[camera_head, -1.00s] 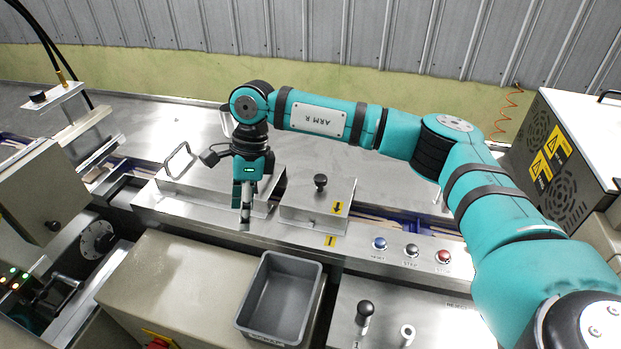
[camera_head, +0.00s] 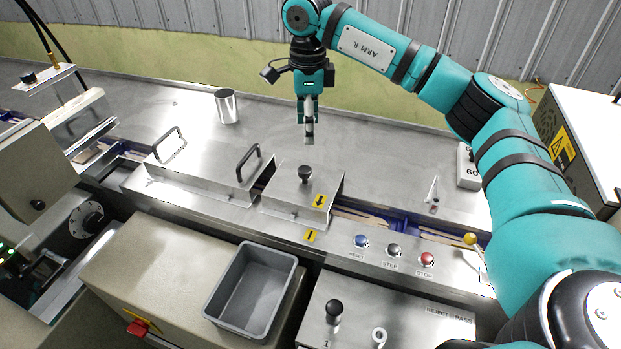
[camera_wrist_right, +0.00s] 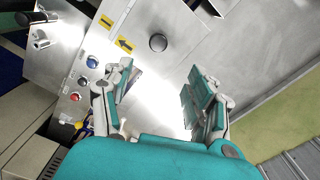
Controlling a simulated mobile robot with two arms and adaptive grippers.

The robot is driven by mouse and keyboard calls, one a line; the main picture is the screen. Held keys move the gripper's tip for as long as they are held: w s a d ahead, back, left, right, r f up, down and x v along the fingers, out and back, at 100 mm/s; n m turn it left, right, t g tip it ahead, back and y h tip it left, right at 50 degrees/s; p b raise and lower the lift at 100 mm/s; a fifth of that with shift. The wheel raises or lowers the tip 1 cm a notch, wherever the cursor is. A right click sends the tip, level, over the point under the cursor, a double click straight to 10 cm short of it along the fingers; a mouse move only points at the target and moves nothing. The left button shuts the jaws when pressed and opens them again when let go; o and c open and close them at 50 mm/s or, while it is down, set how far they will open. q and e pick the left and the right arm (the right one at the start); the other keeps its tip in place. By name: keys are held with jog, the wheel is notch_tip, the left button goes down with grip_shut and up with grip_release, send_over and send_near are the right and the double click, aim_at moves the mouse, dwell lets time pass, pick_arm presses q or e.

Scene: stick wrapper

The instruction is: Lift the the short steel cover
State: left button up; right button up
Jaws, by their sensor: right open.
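The short steel cover (camera_head: 288,195) sits on the machine's channel, with a black round knob (camera_head: 305,173) on top and a yellow arrow label at its right end. In the right wrist view the knob (camera_wrist_right: 158,42) lies ahead of the fingers, beyond their tips. My right gripper (camera_head: 309,138) points down above and behind the cover, apart from it. In the right wrist view the right gripper (camera_wrist_right: 160,85) is open, its fingers spread and nothing between them. My left gripper is not in view.
A longer steel cover (camera_head: 195,183) with two loop handles adjoins on the left. A steel cup (camera_head: 227,106) stands behind.

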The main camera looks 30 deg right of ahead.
jog(key=p, duration=0.2)
send_over(304, 169)
notch_tip(304, 169, down, 5)
jog(key=shift+d+f, duration=0.1)
jog(key=shift+f, duration=0.05)
jog(key=shift+d+f, duration=0.2)
jog(key=shift+f, duration=0.35)
jog(key=shift+d+f, duration=0.2)
jog(key=shift+f, duration=0.3)
jog(key=shift+a+f+p, duration=0.2)
jog(key=shift+f+p, duration=0.2)
jog(key=shift+f, duration=0.05)
jog(key=f, duration=0.1)
jog(key=f+p, duration=0.2)
jog(key=shift+s+a+f, duration=0.1)
jog(key=shift+a+f, duration=0.2)
jog(key=shift+f, duration=0.65)
grip_shut()
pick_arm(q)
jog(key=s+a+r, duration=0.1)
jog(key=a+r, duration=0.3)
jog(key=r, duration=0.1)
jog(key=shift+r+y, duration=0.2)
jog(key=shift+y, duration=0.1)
pick_arm(e)
jog(key=shift+r, duration=0.1)
jog(key=shift+r, duration=0.1)
